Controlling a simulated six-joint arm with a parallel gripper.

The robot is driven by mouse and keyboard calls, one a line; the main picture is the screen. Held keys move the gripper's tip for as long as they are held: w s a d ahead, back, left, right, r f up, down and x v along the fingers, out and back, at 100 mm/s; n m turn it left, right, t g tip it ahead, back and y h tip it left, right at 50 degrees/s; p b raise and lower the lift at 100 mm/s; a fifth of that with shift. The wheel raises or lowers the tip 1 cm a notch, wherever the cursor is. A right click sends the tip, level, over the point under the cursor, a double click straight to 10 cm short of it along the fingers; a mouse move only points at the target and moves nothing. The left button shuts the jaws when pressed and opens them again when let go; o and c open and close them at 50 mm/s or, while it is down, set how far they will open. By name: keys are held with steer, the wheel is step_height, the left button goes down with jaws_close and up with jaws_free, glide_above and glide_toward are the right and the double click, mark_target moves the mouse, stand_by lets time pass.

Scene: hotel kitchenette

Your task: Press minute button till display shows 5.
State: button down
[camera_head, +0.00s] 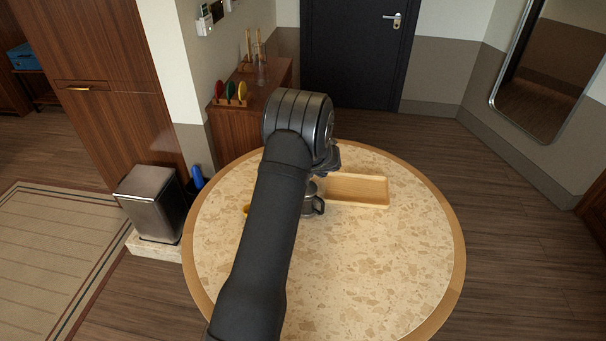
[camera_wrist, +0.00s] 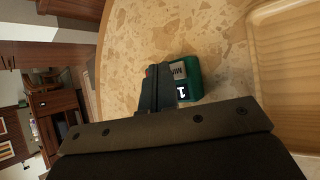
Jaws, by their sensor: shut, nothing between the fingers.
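The timer (camera_wrist: 194,84) is a small green box on the speckled round table (camera_wrist: 150,30), seen in the wrist view. It has a pale button panel marked "MIN" (camera_wrist: 178,70) and a small display (camera_wrist: 182,92) that appears to read 1, both turned sideways in the picture. My gripper (camera_wrist: 157,82) is shut and empty, its dark fingertips right beside the timer and covering part of it. I cannot tell whether they touch it. A bit of red shows by the fingertips. In the head view my arm hides the timer.
A wooden tray (camera_head: 357,189) lies at the back of the table, and a dark grey mug (camera_head: 313,203) stands just left of it. Something small and yellow (camera_head: 246,209) shows left of my arm. The table's right and front right are clear.

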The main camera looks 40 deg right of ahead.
steer(key=shift+f, duration=0.1)
stand_by(0.7)
steer(key=shift+f, duration=0.35)
steer(key=shift+f, duration=0.35)
stand_by(0.8)
steer(key=shift+r, duration=0.75)
steer(key=shift+r, duration=2.55)
stand_by(0.5)
